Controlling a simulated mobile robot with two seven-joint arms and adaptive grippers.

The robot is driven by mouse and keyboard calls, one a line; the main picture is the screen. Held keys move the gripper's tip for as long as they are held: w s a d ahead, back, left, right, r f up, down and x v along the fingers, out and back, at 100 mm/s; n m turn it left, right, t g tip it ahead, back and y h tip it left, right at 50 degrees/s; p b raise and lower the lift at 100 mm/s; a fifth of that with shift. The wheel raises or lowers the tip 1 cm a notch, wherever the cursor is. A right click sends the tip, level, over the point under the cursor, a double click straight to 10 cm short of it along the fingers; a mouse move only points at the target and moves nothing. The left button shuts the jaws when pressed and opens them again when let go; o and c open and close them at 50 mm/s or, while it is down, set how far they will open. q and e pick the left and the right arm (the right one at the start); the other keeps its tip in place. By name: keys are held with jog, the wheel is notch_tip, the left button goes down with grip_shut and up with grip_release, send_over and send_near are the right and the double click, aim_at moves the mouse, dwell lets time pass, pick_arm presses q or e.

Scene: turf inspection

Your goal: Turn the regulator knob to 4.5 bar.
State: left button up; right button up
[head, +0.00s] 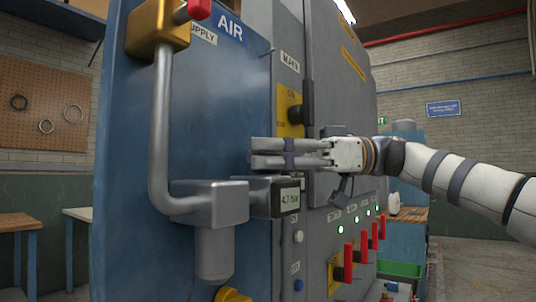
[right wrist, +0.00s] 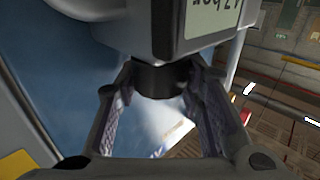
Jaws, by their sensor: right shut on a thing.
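The regulator (head: 212,203) is a grey metal body on the blue panel, fed by a bent grey pipe. Its dark box carries a small display (head: 289,200) that reads 4.7 bar. The same display shows upside down in the right wrist view (right wrist: 212,14). My right gripper (head: 258,153) reaches in from the right, just above the box. In the right wrist view the dark round knob (right wrist: 160,77) sits between its fingertips, and the gripper is shut on it. In the head view the fingers hide the knob. My left gripper is in neither view.
A yellow valve block (head: 155,32) with a red end is above the regulator. A black switch on a yellow plate (head: 292,112) is close behind my right gripper. Several red levers (head: 349,262) stick out at lower right. Open floor lies at the far right.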

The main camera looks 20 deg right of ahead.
dwell(0.3)
jog(key=o, duration=1.2)
jog(key=shift+a, duration=0.1)
jog(key=d, duration=0.4)
jog(key=s+d, duration=0.1)
jog(key=d, duration=0.7)
jog(key=shift+s, duration=0.25)
